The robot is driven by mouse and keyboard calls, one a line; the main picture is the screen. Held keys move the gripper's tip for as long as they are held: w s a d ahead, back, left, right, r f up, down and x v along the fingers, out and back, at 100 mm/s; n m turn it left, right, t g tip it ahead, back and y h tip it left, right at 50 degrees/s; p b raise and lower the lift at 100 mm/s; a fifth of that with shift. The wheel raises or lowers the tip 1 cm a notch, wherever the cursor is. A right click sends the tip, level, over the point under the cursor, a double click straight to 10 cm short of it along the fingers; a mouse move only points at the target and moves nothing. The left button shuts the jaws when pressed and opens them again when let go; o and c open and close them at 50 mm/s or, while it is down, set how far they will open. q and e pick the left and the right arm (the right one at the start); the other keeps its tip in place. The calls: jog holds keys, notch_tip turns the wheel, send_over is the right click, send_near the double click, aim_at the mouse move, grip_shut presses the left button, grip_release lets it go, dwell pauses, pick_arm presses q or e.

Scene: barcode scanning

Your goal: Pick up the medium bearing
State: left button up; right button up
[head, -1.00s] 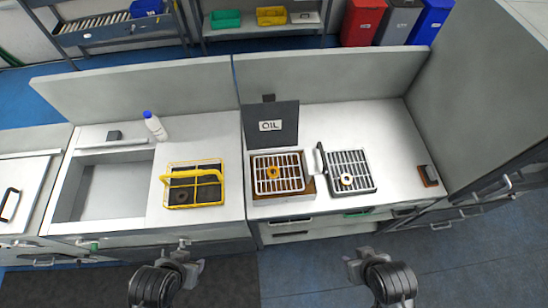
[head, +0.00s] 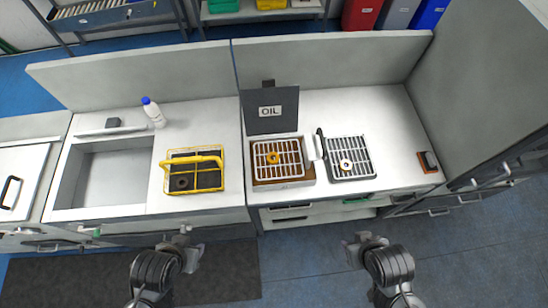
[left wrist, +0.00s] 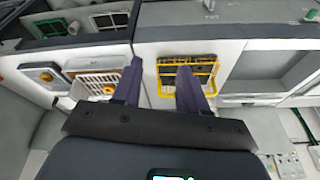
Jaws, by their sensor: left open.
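Two ring-shaped bearings show in the head view. One golden bearing (head: 272,158) lies on the white basket (head: 301,172) over the oil box. Another pale bearing with a golden centre (head: 346,166) lies on the rack of the dark tray (head: 368,146). A dark round part (head: 182,183) sits in the yellow caddy (head: 195,158); I cannot tell which is the medium bearing. My left gripper (head: 192,254) is open and empty in front of the counter, apart from everything; its fingers (left wrist: 159,68) show in the left wrist view. My right gripper (head: 355,248) is also in front; its jaws are unclear.
The oil box has a raised dark lid (head: 270,111) marked OIL. A sink (head: 108,176) and a white bottle with a blue cap (head: 154,114) are on the left. Bare counter (head: 393,140) shows beside the tray.

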pick_arm(q)
jog(key=shift+d, duration=0.1)
jog(key=shift+o, duration=0.6)
jog(key=o, duration=0.7)
jog(key=shift+c, duration=0.2)
